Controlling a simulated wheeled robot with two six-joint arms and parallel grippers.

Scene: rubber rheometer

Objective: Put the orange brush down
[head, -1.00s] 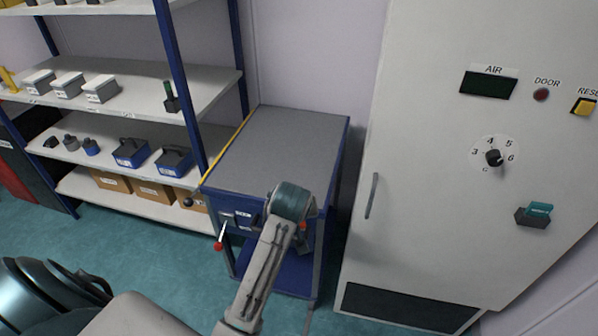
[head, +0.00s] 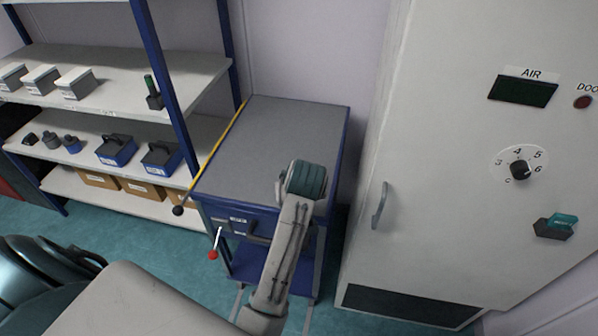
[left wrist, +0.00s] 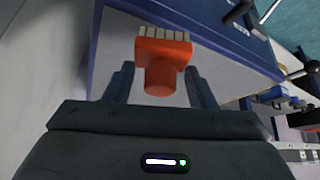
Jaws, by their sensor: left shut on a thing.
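The orange brush (left wrist: 162,62) with pale bristles is between the two fingers of my left gripper (left wrist: 160,88) in the left wrist view. The gripper is shut on its round orange handle, with the bristles pointing away from the wrist. In the head view my left arm reaches over the front right of the blue cart, and its wrist hides the gripper and the brush. The cart's grey top (head: 270,145) is bare where I see it. In the left wrist view the grey top (left wrist: 113,50) lies behind the brush; contact cannot be told. My right gripper is not in view.
A tall grey cabinet (head: 435,120) with a handle (head: 380,205) stands close on the cart's right. A shelf rack (head: 100,95) with boxes and weights is on the left. A red-knobbed lever (head: 213,254) and a black knob (head: 178,210) stick out at the cart's front left.

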